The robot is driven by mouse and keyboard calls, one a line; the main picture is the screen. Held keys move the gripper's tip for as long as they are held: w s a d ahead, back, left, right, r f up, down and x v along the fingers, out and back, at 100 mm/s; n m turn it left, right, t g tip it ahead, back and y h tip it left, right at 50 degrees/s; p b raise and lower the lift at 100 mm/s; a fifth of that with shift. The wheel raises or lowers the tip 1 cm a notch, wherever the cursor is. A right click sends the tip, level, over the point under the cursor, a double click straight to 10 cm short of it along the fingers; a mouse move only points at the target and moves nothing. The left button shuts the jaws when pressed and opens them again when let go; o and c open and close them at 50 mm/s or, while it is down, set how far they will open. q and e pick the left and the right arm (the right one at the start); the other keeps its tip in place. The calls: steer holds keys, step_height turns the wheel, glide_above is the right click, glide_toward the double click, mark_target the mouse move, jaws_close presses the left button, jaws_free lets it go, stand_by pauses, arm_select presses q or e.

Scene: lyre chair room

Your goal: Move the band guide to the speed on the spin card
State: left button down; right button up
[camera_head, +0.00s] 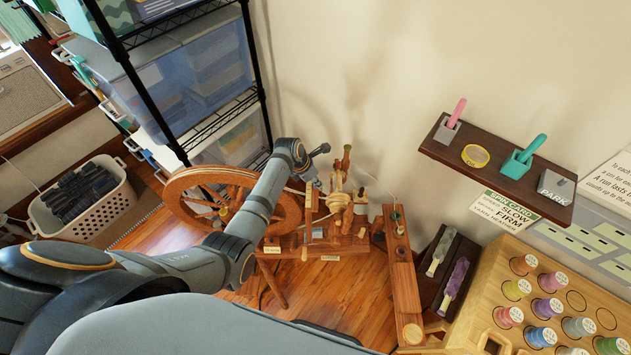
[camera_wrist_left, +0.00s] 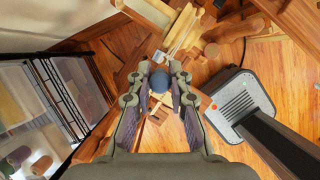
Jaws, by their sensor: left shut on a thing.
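The spinning wheel (camera_head: 210,200) stands on the wood floor by the wall, partly hidden behind my left arm. The spin card (camera_head: 507,213) on the wall reads SPEED SLOW and FIRM; its smaller print is hard to read. My left gripper (camera_head: 320,165) is at the upper part of the spinning wheel. In the left wrist view, its two fingers (camera_wrist_left: 159,75) are shut on a round dark blue knob (camera_wrist_left: 160,82). I take this knob to be part of the band guide; the rest of the guide is not clear. My right gripper is out of view.
A wall shelf (camera_head: 490,172) holds a pink-handled tool, a yellow round tin, a teal tool and a PARK block. A wooden rack (camera_head: 490,300) with several thread spools stands at lower right. A wire shelf (camera_head: 215,130) and a laundry basket (camera_head: 85,200) are at left.

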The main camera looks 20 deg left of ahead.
arm_select(q)
steer(key=shift+w+a, duration=0.25)
steer(key=shift+w, duration=0.4)
steer(key=shift+r, duration=0.1)
steer(key=c, duration=1.6)
jaws_free()
steer(key=shift+c, duration=0.2)
steer(key=o, duration=0.4)
steer(key=shift+w, duration=0.1)
steer(key=shift+r, duration=0.15)
steer(key=v, duration=1.1)
steer(key=shift+a+r, duration=0.2)
